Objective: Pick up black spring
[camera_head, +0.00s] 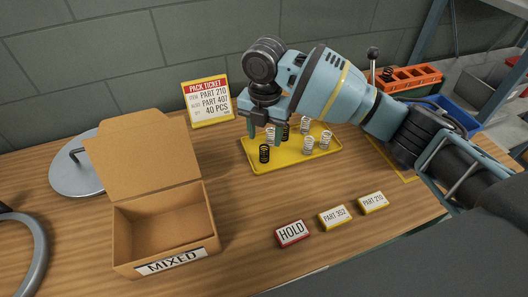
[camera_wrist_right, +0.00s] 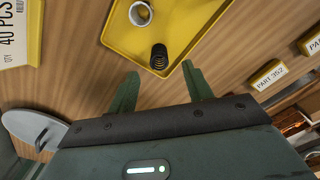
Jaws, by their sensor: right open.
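A black spring (camera_head: 264,153) stands at the front left of the yellow tray (camera_head: 290,161). Another black spring (camera_head: 285,131) is further back, partly hidden by my right gripper (camera_head: 259,126). Several silver springs (camera_head: 308,144) stand on the tray too. The right gripper is over the tray's left back part, open and empty. In the right wrist view a black spring (camera_wrist_right: 158,57) shows just beyond and between the open fingertips (camera_wrist_right: 160,74), near a tray corner, with a pale spring (camera_wrist_right: 140,13) behind it. My left gripper is out of view.
An open cardboard box (camera_head: 165,225) labelled MIXED stands left of the tray. A pack ticket (camera_head: 208,102) stands behind. HOLD (camera_head: 292,233), PART 352 (camera_head: 335,217) and PART 210 (camera_head: 373,202) labels lie in front. An orange bin (camera_head: 412,78) is at right.

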